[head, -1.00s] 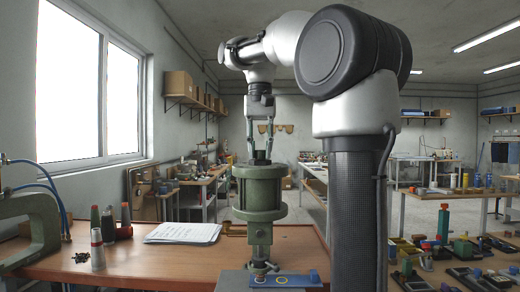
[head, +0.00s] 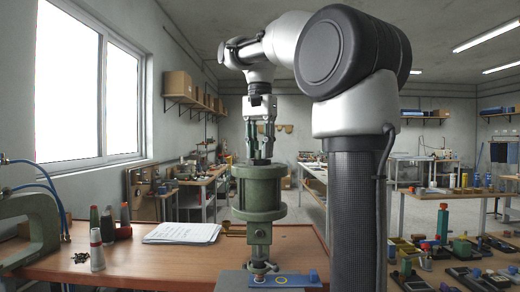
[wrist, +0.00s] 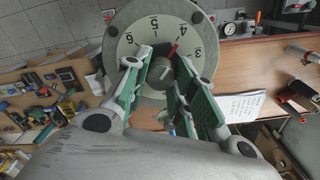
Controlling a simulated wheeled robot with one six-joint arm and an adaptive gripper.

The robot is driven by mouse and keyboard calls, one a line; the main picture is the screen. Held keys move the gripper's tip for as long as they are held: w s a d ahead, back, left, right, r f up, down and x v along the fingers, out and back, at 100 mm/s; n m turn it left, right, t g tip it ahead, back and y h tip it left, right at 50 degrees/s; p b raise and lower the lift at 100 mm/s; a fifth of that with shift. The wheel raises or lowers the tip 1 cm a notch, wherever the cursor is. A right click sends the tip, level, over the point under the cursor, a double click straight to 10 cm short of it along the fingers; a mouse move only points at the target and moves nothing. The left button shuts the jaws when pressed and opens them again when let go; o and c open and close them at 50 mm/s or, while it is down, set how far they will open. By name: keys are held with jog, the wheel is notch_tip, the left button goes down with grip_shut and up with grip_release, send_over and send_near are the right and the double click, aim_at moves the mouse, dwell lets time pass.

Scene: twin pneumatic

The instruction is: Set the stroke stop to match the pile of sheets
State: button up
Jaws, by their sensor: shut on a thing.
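The green press cylinder (head: 259,190) stands upright on the bench in the head view. Its pale round dial (wrist: 124,42) bears the numbers 2 to 6 in the wrist view. A red pointer (wrist: 175,47) lies between 4 and 3, nearer 4. My gripper (head: 260,158) points down on top of the cylinder. In the wrist view my gripper (wrist: 161,64) has its green-padded fingers on either side of the dark centre knob (wrist: 160,74), shut on it. A stack of white sheets (head: 182,233) lies left of the press; it also shows in the wrist view (wrist: 237,107).
A blue plate (head: 284,281) with a yellow ring lies at the press foot. Several tools lie right of my arm. The bench between sheets and front edge is mostly clear.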

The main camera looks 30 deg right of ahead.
jog(key=shift+r, duration=0.1)
jog(key=o, duration=1)
notch_tip(320, 180, up, 7)
jog(key=shift+r, duration=0.2)
